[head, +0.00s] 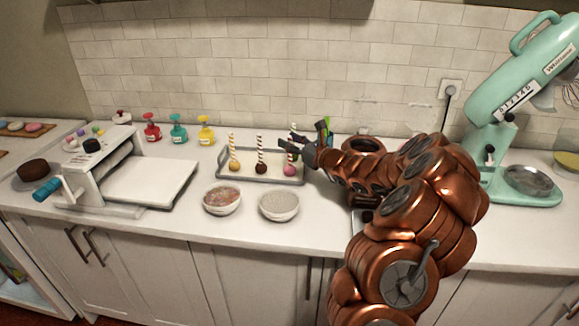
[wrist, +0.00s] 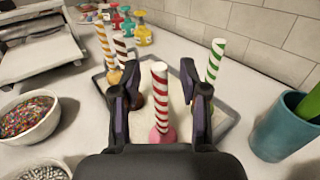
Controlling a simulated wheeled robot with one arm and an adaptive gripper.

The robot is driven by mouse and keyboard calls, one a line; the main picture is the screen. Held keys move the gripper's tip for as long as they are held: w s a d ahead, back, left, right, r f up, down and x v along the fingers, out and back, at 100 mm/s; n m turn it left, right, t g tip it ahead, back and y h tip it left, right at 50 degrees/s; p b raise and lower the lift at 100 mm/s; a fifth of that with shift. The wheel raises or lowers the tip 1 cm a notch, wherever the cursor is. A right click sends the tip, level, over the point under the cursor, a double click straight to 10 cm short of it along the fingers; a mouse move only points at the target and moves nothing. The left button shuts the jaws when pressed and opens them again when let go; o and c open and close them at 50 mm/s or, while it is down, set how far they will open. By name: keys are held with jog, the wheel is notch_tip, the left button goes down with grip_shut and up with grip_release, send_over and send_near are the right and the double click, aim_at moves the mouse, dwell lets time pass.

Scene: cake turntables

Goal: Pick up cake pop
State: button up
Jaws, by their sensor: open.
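Several cake pops stand with their striped sticks up on a grey-rimmed tray (head: 217,164). A pink cake pop (wrist: 162,134) with a red-striped stick stands between the two fingers of my open gripper (wrist: 161,85) in the wrist view, with visible gaps on both sides. In the head view the pink cake pop (head: 291,157) is partly covered by my gripper (head: 290,140) at the tray's right side. A dark brown cake pop (head: 261,168) and a yellow one (head: 234,165) stand to its left. A green-striped stick (wrist: 215,60) rises behind the right finger, its lower part hidden.
A teal cup (wrist: 284,128) with green utensils stands close to the tray's right. Two bowls, one of sprinkles (head: 222,202) and one pale (head: 279,207), sit in front. A white sheeter (head: 140,183) is left; colored bottles (head: 178,130) stand behind. A mint mixer (head: 520,110) is right.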

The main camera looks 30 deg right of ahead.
jog(key=shift+w, duration=0.2)
grip_shut()
dwell(0.4)
